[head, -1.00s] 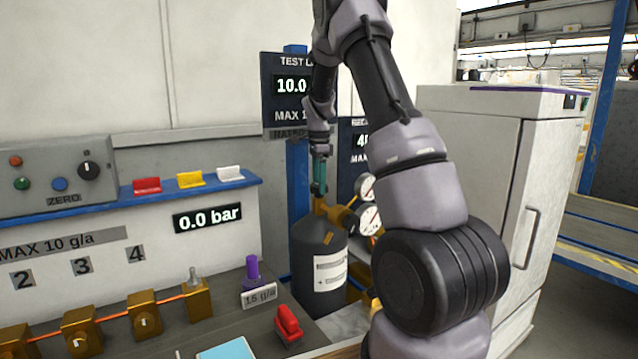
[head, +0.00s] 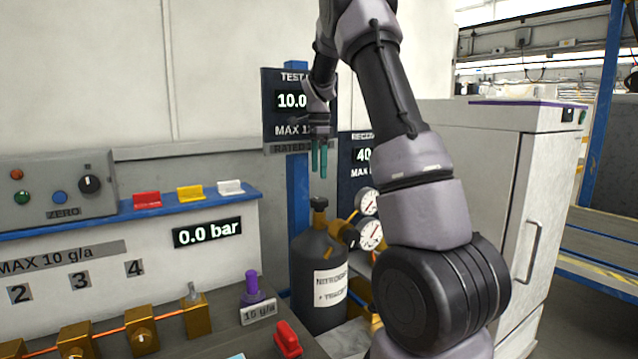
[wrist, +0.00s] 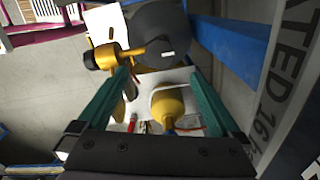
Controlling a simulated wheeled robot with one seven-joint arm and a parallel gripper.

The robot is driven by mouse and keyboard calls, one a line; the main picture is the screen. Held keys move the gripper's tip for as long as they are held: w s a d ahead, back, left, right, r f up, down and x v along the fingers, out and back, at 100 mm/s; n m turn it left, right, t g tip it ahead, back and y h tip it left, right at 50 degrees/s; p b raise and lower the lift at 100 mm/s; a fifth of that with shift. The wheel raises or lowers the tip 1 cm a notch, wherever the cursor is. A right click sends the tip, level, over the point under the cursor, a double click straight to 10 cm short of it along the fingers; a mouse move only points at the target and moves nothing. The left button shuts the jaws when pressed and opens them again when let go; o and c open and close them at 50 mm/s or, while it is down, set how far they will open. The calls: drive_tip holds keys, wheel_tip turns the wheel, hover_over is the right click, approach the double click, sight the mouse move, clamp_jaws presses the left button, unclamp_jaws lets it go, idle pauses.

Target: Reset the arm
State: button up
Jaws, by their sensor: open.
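My gripper (head: 319,172) hangs pointing down in the head view, its two teal fingers apart with nothing between them. It is above the dark gas cylinder (head: 318,262), which stands upright with a label and a valve on top. A clear gap shows between the fingertips and the valve knob (head: 319,204). In the wrist view, my gripper (wrist: 160,82) shows its teal fingers spread wide, with the dark cylinder (wrist: 175,30) and brass fittings beyond them.
Two pressure gauges (head: 369,218) sit right of the cylinder. Display panels (head: 290,125) stand behind my gripper. A white cabinet (head: 480,150) is at the right. The bench at left carries brass valves (head: 142,332), a purple knob (head: 252,284) and a red switch (head: 288,338).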

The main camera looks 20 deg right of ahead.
drive_tip(key=shift+r, duration=0.75)
drive_tip(key=shift+s, duration=0.1)
drive_tip(key=s+a+r+n+t+y, duration=0.1)
drive_tip(key=s+a+r+n+t, duration=0.3)
drive_tip(key=s, duration=0.8)
drive_tip(key=s+a+r+n+t+y, duration=0.1)
drive_tip(key=s+a+r+n, duration=0.45)
drive_tip(key=s, duration=0.55)
drive_tip(key=s+a+f+n+t, duration=0.1)
drive_tip(key=s+n+t, duration=0.1)
drive_tip(key=s+n, duration=0.3)
drive_tip(key=s, duration=0.4)
drive_tip(key=shift+s+f, duration=0.2)
drive_tip(key=shift+s, duration=0.15)
